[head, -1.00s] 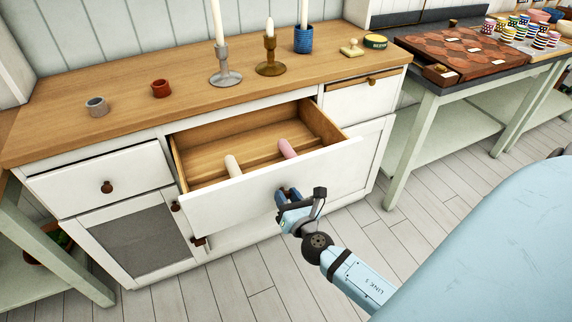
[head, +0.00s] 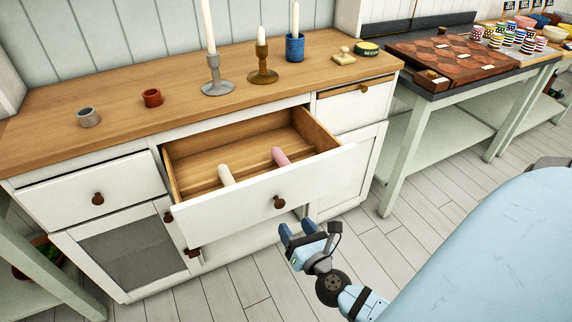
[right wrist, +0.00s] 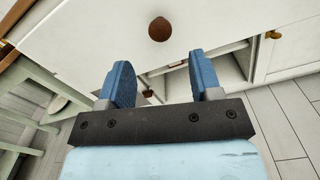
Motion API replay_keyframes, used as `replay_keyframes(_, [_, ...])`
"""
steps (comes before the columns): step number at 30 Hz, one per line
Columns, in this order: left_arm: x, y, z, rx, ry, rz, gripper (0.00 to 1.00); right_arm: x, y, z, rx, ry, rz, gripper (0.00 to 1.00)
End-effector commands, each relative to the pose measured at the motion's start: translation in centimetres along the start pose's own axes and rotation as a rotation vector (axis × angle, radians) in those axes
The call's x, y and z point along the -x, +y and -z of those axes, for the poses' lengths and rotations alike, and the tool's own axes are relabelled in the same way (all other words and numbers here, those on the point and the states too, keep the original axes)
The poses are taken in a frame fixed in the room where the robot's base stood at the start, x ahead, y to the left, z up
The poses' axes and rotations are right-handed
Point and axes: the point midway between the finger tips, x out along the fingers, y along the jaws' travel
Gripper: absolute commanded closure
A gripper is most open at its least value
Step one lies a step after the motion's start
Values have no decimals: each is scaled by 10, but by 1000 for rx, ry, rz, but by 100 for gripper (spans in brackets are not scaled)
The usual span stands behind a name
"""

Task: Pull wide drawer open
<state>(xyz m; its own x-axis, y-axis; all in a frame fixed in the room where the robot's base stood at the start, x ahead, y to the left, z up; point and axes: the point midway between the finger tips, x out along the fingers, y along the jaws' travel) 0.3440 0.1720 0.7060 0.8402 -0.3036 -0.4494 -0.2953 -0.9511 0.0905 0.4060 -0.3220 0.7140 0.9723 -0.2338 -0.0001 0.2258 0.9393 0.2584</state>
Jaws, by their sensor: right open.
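The wide drawer (head: 240,208) in the middle of the white cabinet is pulled out, showing its wooden inside. A cream candle (head: 226,175) and a pink candle (head: 281,157) lie in it. Its round brown knob (head: 279,202) is bare on the front; the knob also shows in the right wrist view (right wrist: 159,29). My right gripper (head: 298,232) is open and empty, below and in front of the knob, apart from it. In the right wrist view its blue fingers (right wrist: 162,80) are spread, with the knob beyond the tips. My left gripper is not in view.
The wooden cabinet top (head: 130,128) holds candlesticks, a blue cup (head: 295,47) and small pots. A side table (head: 470,85) with a game board stands at the right. Floor in front is clear.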

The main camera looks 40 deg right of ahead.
Motion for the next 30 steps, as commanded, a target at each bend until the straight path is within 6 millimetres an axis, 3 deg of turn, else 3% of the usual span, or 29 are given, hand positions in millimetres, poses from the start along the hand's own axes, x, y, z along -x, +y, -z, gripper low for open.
replay_keyframes(3, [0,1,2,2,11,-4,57,26,-1,2,2,3,0,42])
replay_keyframes(9, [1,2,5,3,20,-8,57,51,0,1,1,1,-1,42])
replay_keyframes(30, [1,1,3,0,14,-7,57,57,0,-1,0,0,0,42])
